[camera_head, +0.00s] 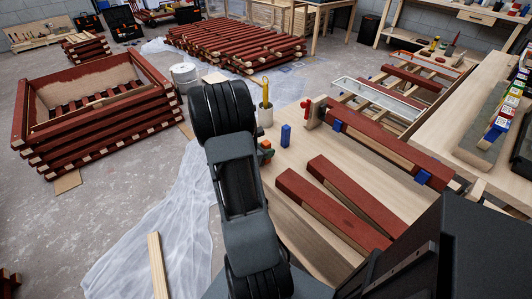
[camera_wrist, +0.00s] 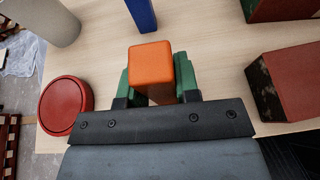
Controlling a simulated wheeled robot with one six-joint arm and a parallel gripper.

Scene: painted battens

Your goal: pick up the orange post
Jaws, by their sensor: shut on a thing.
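The orange post (camera_wrist: 150,68) stands between the green pads of my gripper (camera_wrist: 153,84) in the wrist view. A pad touches it on each side, and its lower part is hidden by my gripper. In the head view only a small part of the orange post (camera_head: 266,145) shows beside my arm, with a green pad of my gripper (camera_head: 266,154) by it. My gripper is shut on the post, over the pale wooden bench. I cannot tell whether the post's foot touches the bench top.
A blue post (camera_head: 285,135) stands just beyond. A red round piece (camera_wrist: 66,107) is left of my gripper. A cup (camera_head: 265,116) holding a yellow-handled tool stands behind. Red battens (camera_head: 333,205) lie to the right on the bench (camera_head: 300,153).

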